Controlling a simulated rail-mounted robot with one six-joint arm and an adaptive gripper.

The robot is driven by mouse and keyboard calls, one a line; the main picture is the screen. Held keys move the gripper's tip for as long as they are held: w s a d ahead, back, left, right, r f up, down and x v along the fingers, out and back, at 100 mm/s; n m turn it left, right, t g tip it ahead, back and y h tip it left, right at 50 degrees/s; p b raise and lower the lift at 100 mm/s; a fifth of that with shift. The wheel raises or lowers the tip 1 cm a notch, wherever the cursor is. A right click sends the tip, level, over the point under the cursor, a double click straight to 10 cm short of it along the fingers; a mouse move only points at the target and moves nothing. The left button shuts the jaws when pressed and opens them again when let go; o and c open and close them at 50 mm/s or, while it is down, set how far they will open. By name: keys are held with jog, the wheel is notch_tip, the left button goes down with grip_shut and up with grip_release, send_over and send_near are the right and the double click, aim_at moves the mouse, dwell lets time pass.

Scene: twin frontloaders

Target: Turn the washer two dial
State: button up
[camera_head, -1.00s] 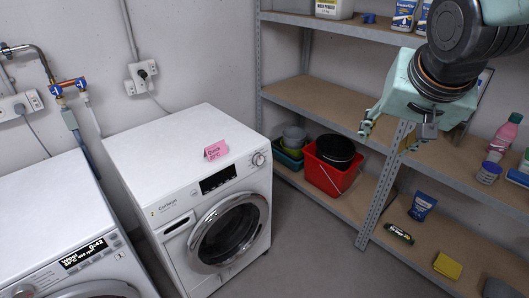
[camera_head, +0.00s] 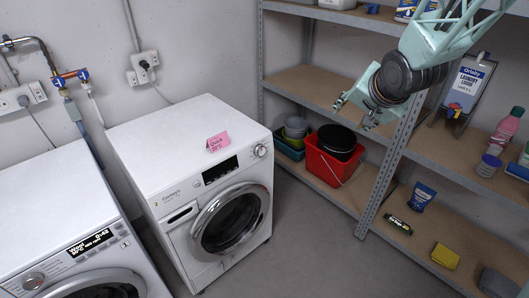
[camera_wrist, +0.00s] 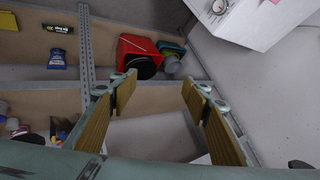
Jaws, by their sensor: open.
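Two white front-loading washers stand side by side; which is washer two I cannot tell. The right washer (camera_head: 150,140) has a round dial (camera_head: 261,151) at the right end of its panel, a dark display (camera_head: 220,171) and a pink card (camera_head: 218,142) reading Quick 20°C on top. The left washer (camera_head: 50,190) has a dial (camera_head: 33,281) near the bottom edge and a lit display (camera_head: 90,243). My gripper (camera_head: 354,112) is open and empty, in the air right of and above the right washer, apart from both dials. In the wrist view the right washer's dial (camera_wrist: 219,6) is at the top.
A metal shelving unit (camera_head: 395,165) stands at the right, behind my gripper, its upright close by. A red bucket (camera_head: 325,166) with a black one inside is on its low shelf. Hoses and sockets (camera_head: 143,67) are on the wall. The floor (camera_head: 300,240) before the right washer is clear.

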jog(key=w+a+f+m+y+p, duration=0.1)
jog(key=w+a+f+y, duration=0.15)
jog(key=w+f, duration=0.4)
jog(key=m+t+y+p, duration=0.2)
jog(key=m+y+p, duration=0.2)
jog(key=m+y, duration=0.4)
send_near(263, 151)
jog(key=shift+v, duration=2.5)
jog(key=shift+w, duration=0.1)
jog(key=shift+b+x, duration=1.05)
jog(key=shift+x, duration=5.75)
jog(key=shift+a, duration=0.15)
jog(key=shift+c, duration=0.2)
